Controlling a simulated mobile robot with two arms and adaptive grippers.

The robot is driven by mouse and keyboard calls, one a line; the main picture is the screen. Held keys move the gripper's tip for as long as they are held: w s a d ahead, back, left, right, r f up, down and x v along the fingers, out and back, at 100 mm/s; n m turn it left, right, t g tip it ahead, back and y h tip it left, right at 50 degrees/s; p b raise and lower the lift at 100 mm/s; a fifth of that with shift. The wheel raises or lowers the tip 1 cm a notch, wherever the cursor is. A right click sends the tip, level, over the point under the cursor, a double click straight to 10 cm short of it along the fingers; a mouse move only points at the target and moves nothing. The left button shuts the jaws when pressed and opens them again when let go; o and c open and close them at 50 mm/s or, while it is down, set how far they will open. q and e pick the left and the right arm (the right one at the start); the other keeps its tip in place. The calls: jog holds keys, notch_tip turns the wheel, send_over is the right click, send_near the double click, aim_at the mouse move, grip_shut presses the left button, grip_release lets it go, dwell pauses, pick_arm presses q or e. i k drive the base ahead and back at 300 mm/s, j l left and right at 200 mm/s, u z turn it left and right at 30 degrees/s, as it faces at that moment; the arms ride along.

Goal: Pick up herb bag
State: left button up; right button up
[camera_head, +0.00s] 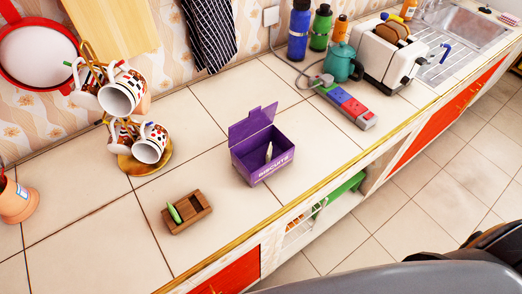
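I cannot clearly identify a herb bag. A small green object (174,213) sits at the left end of a small wooden holder (192,216) on the counter; it is too small to tell what it is. A small pale, narrow object (268,151) stands inside the open purple biscuits box (262,168), which is right of the holder, its lid raised at the back. Neither of my grippers shows in the head view, so nothing is seen touching these things.
A cup stand (127,163) with several mugs is behind the holder; a terracotta pot (15,204) is at the left edge. A coloured power strip (346,107), teal kettle (341,65) and toaster (387,58) stand to the right. Tiles around the box and holder are clear.

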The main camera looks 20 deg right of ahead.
aim_at(174, 213)
jog(key=k+l, duration=0.15)
jog(key=l, duration=0.25)
jog(key=k+l+u, duration=0.1)
jog(key=l, duration=0.3)
jog(key=k+l, duration=0.2)
jog(key=l, duration=0.15)
jog(key=k+l+u, duration=0.1)
jog(key=l, duration=0.3)
